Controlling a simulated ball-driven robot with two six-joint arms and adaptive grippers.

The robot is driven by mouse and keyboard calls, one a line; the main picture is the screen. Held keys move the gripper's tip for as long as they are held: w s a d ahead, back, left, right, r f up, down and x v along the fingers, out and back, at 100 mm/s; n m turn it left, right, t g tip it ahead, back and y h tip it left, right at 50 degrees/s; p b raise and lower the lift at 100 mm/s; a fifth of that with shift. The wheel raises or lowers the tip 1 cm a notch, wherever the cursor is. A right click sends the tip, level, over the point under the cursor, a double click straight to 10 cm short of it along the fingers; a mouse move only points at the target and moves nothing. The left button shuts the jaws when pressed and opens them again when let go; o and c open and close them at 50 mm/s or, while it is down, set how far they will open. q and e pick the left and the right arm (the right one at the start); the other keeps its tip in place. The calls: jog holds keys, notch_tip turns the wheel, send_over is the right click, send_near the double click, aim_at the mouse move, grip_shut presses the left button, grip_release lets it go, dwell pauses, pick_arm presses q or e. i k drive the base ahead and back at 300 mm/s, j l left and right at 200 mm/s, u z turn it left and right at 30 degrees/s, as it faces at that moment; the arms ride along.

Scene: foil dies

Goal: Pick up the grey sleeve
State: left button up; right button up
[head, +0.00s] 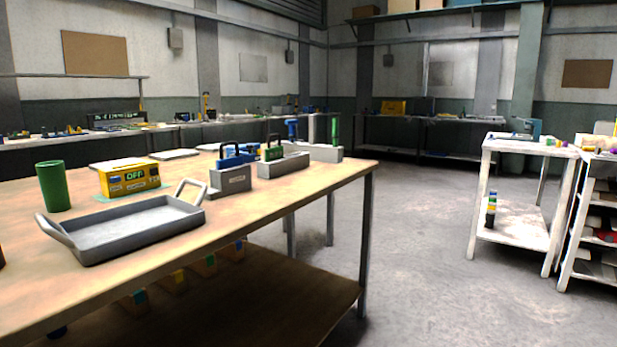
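No thing is plainly recognisable as the grey sleeve. A slim pale grey upright piece (311,128) stands at the grey holder (327,153) near the far right end of the wooden table (240,205); it is too small to tell whether it is a sleeve. A blue upright piece (291,130) stands to its left and a green one (335,130) to its right. Neither of my grippers is in view.
On the table are a green cylinder (53,186), a yellow box (130,179) marked OFF, a grey handled tray (130,227) and grey blocks (231,181) with blue and green tools. Open floor (420,220) lies between it and a white shelf table (510,148).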

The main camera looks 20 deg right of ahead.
aim_at(225, 183)
jog(key=z, duration=0.25)
jog(key=u, duration=0.55)
jog(key=i+l+u, duration=0.15)
jog(key=l+u, duration=0.55)
jog(key=i+l+u, duration=0.1)
jog(key=l+u, duration=0.3)
